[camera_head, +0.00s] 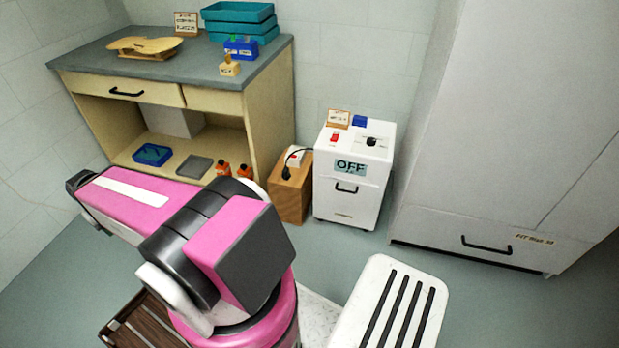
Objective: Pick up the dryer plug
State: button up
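A small black plug (287,173) with a dark cord shows at the front of a wooden block (290,197), just below a white socket plate (296,157). At this size I cannot tell whether it sits in a socket or hangs free. The white cabinet (350,205) with an "OFF" display (351,167) stands right beside the block. My pink and black arm fills the lower left, in front of the bench and left of the plug. My gripper's fingers are not visible.
A bench (180,65) carries a violin plate (147,47), teal trays (238,28) and a blue box (241,48). A tall pale cabinet (500,130) stands right. Floor (330,250) before the block is clear.

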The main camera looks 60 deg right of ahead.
aim_at(285, 175)
jog(key=z, duration=1.9)
jog(key=k+l+z, duration=0.15)
jog(key=k+l, duration=0.15)
jog(key=k, duration=0.15)
jog(key=i+l, duration=0.1)
jog(key=i, duration=0.2)
jog(key=i+l+u, duration=0.1)
jog(key=i, duration=0.15)
